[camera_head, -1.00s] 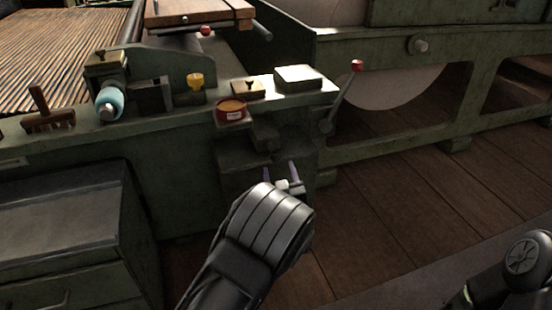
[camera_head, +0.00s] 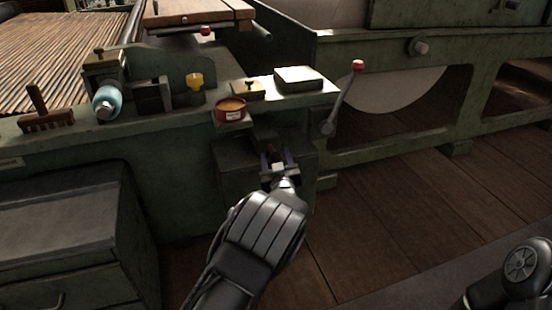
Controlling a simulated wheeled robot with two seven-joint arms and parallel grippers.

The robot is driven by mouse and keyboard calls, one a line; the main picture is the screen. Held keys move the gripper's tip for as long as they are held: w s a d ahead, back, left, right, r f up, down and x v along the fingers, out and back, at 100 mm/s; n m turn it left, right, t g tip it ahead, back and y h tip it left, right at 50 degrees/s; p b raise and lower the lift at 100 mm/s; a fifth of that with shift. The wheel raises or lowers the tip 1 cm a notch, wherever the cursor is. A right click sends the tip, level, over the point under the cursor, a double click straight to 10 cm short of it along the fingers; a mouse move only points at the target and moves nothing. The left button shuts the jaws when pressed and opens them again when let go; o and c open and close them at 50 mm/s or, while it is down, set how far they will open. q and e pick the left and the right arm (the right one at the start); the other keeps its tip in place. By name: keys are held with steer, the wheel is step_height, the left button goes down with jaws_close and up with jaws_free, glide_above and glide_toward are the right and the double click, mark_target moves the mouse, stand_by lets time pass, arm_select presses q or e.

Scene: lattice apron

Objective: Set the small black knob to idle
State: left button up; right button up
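A small black knob (camera_head: 249,83) sits on a brass-coloured plate (camera_head: 244,92) on the green machine's ledge, between a red tin and a pale block. Another small dark knob (camera_head: 98,50) tops the box at the ledge's left; I cannot tell from the picture which one the task means. The knobs' markings are too small to read. My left gripper (camera_head: 278,160) is in front of the machine's dark stepped front, below the ledge and the red tin. Its two fingers are apart with nothing held, and it is clear of both knobs. My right gripper is out of view.
The red tin (camera_head: 230,112) stands at the ledge's front edge. A pale block (camera_head: 298,77) and a red-tipped lever (camera_head: 345,95) are to the right. A yellow knob (camera_head: 195,85), a blue-ringed cylinder (camera_head: 107,100) and a brush (camera_head: 42,118) are to the left.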

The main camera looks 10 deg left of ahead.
arm_select(q)
jaws_close()
stand_by(0.3)
stand_by(0.4)
